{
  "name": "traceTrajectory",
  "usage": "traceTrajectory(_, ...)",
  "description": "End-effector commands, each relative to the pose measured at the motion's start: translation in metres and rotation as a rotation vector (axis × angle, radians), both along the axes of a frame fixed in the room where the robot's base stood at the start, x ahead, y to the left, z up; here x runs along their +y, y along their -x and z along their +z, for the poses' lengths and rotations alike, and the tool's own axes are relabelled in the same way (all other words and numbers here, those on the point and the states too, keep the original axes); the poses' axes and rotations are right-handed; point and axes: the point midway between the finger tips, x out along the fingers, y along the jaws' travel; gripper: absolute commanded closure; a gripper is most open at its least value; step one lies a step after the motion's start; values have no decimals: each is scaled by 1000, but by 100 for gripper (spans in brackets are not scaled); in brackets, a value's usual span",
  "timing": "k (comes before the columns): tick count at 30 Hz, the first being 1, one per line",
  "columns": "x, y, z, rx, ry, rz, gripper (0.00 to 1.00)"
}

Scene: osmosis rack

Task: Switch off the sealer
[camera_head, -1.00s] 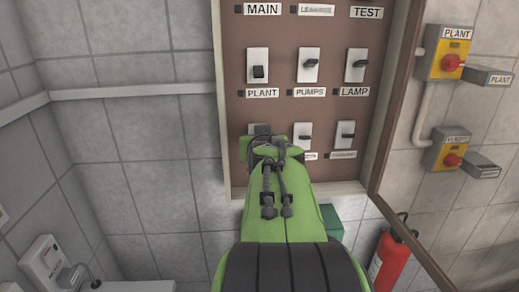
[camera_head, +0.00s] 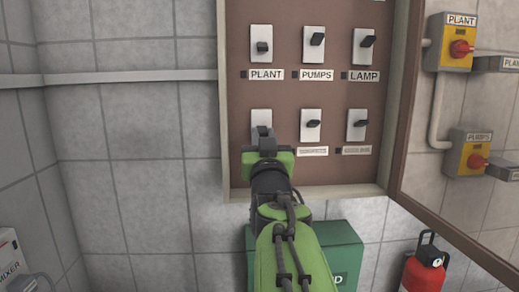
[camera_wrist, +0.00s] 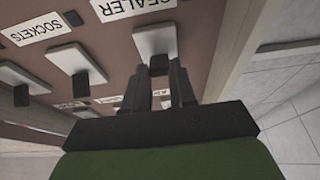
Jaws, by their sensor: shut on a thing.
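The sealer switch is the lower left one on the brown panel. Its white plate (camera_head: 261,118) shows above my gripper (camera_head: 262,134) in the head view, and its own label is hidden there. In the wrist view the SEALER label (camera_wrist: 121,8) appears upside down beside the plate (camera_wrist: 155,39). The dark switch lever (camera_wrist: 158,65) sits between the fingertips of my gripper (camera_wrist: 163,78). The gripper is shut on this lever. The lever's exact tilt is hard to tell because the fingers cover it.
The sockets switch (camera_head: 311,125) is just right, with another switch (camera_head: 357,125) beyond. The plant (camera_head: 261,46), pumps (camera_head: 314,46) and lamp (camera_head: 364,46) switches are above. The open cabinet door (camera_head: 440,215) stands at right, with a fire extinguisher (camera_head: 422,273) behind it. A green box (camera_head: 338,250) stands below.

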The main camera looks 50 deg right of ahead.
Motion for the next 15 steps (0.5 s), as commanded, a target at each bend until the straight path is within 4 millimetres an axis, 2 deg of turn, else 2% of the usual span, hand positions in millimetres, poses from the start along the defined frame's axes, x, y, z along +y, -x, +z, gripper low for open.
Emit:
traceTrajectory(1, -1, -1, -5, -10, 12, 1, 100)
traceTrajectory(15, -3, -3, -9, -82, 93, 1, 100)
